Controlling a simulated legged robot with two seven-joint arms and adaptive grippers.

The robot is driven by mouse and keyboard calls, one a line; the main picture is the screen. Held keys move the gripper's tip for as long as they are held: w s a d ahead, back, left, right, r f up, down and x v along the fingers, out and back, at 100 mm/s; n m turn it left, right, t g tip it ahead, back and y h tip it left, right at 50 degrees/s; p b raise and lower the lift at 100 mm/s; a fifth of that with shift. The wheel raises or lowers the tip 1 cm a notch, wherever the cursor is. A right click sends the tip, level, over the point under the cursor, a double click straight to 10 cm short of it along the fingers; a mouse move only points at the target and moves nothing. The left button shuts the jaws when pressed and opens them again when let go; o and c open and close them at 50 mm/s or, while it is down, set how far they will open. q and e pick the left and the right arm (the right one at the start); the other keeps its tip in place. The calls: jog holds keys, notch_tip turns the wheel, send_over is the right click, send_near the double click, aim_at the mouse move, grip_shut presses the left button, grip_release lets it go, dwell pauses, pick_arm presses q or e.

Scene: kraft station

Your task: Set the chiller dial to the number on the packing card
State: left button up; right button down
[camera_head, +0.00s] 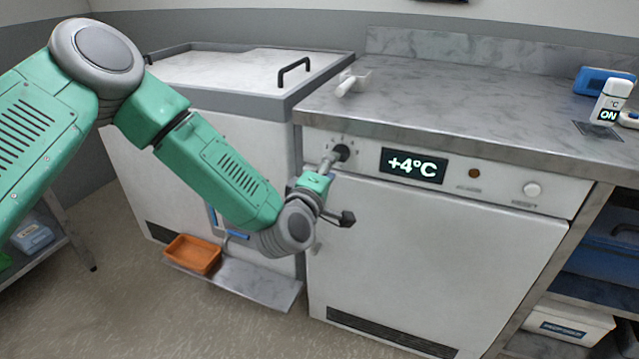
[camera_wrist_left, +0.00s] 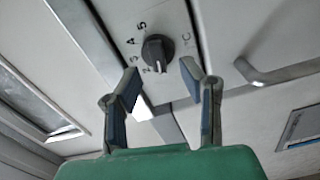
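The chiller dial (camera_head: 342,152) is a dark round knob on the white front panel, left of a display (camera_head: 413,166) reading +4°C. In the left wrist view the dial (camera_wrist_left: 157,48) has numerals around its left side; 5 and what looks like 4 and 3 show. Its exact setting is too small to tell. My left gripper (camera_head: 328,165) is right at the dial in the head view. In the left wrist view the gripper (camera_wrist_left: 160,68) is open, its fingers on either side just short of the dial, with nothing between them. I cannot make out a readable packing card. My right gripper is out of view.
The counter (camera_head: 450,105) overhangs the panel.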

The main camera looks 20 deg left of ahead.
pick_arm(q)
jog(key=s, duration=0.8)
jog(key=shift+a, duration=0.25)
jog(key=shift+f, duration=0.1)
jog(key=s+d+f+m+g+h+p, duration=0.3)
jog(key=s+f+m+g, duration=0.65)
jog(key=s+f, duration=0.6)
jog(key=s+a+f+m+g+y+p, duration=0.1)
jog(key=s+a+f+m+g, duration=0.1)
jog(key=s, duration=0.4)
jog(key=s+a+f+m+g+y+p, duration=0.1)
jog(key=s+a+m+g, duration=0.1)
jog(key=s+a, duration=0.3)
jog(key=s+a+f+m+g+y, duration=0.1)
jog(key=s+a+f+m+g, duration=0.1)
jog(key=s, duration=0.6)
jog(key=shift+a+f+m+g+y+p, duration=0.35)
jog(key=shift+a+m+g+p, duration=0.1)
jog(key=shift+a+g, duration=0.45)
jog(key=shift+s, duration=0.1)
